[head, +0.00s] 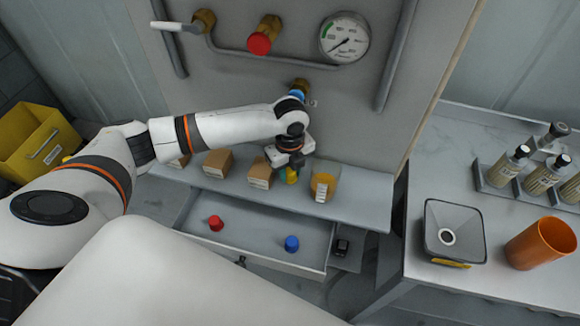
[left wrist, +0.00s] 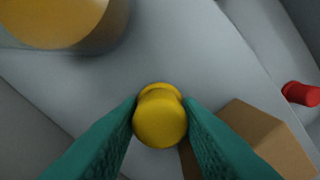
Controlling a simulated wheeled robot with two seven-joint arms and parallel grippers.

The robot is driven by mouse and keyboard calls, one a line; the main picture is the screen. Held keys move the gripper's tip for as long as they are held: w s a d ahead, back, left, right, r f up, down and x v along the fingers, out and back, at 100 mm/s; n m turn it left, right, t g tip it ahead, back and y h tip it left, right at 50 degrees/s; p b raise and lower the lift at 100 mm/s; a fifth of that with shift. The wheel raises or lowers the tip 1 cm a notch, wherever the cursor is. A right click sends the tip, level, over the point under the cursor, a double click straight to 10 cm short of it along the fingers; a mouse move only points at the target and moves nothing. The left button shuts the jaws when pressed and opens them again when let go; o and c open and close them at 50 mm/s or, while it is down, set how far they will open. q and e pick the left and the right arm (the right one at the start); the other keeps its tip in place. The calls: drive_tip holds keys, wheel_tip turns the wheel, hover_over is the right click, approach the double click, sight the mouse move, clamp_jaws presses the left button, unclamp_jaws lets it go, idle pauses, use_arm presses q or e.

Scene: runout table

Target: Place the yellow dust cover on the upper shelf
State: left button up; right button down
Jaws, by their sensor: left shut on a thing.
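The yellow dust cover (head: 291,178) is between the teal fingers of my left gripper (head: 290,172), which is shut on it. In the left wrist view the yellow cover (left wrist: 160,120) shows between both fingertips. The gripper points down over the grey upper shelf (head: 360,208), between a cardboard box and an amber container. I cannot tell whether the cover touches the shelf. The fingers hide part of it. My right gripper is not in view.
Cardboard boxes (head: 218,163) and the amber container (head: 324,184) stand on the shelf. Below, an open drawer (head: 262,252) holds a red cap (head: 216,223) and a blue cap (head: 292,243). A panel with a gauge (head: 344,38) rises behind. Bare shelf lies right of the amber container.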

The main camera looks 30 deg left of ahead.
sight(290, 170)
use_arm(q)
drive_tip(key=shift+f, duration=0.15)
drive_tip(key=o, duration=0.9)
drive_tip(key=shift+r+b, duration=0.75)
drive_tip(key=shift+r, duration=3.2)
